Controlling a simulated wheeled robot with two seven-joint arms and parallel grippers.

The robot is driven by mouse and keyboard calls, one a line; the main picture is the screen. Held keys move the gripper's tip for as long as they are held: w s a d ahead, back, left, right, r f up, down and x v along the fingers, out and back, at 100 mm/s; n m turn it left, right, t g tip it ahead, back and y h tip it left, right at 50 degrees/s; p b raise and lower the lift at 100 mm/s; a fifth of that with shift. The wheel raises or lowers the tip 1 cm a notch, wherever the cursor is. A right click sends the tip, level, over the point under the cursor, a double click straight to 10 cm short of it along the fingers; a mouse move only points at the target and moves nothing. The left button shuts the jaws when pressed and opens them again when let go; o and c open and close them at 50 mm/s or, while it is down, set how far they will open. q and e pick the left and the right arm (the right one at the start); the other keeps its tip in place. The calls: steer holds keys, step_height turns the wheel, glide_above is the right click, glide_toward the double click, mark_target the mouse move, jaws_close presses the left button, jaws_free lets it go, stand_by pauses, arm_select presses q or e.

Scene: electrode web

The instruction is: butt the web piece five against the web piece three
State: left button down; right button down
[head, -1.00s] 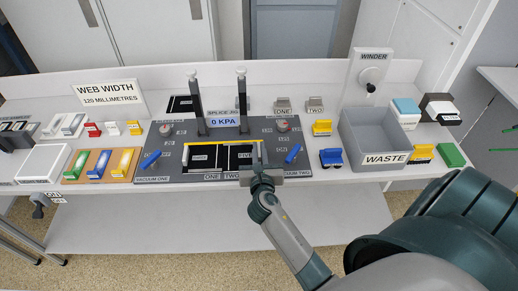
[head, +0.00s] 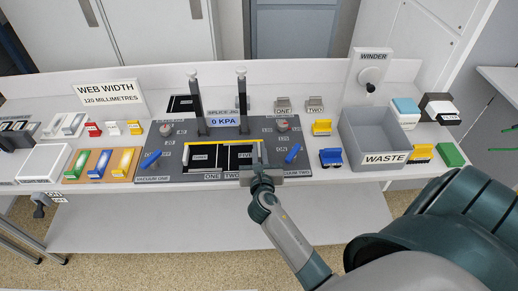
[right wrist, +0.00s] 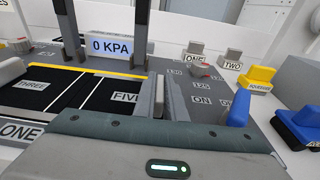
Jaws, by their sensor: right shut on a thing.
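Web piece three (head: 207,165) is a black sheet lying flat on the left half of the splice bed; it also shows in the right wrist view (right wrist: 52,85). Web piece five (head: 241,163) is a black sheet to its right, also in the right wrist view (right wrist: 118,86). Pale lines and a narrow dark strip lie between the two labelled parts; whether their edges touch I cannot tell. My right gripper (head: 262,165) is shut on the right end of piece five, low over the bed; its body hides the front edge. My left gripper is out of view.
A yellow strip (right wrist: 100,70) runs along the back of the bed. Two dark posts and a 0 KPA display (head: 223,122) stand behind. A blue lever (head: 293,153) is close right of my gripper. The waste bin (head: 381,139) is further right.

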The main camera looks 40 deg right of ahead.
stand_by(0.6)
steer(key=c, duration=1.2)
jaws_free()
steer(key=shift+r, duration=0.1)
steer(key=shift+r+p, duration=3.4)
steer(key=shift+p, duration=0.65)
steer(key=shift+s+a+f, duration=0.1)
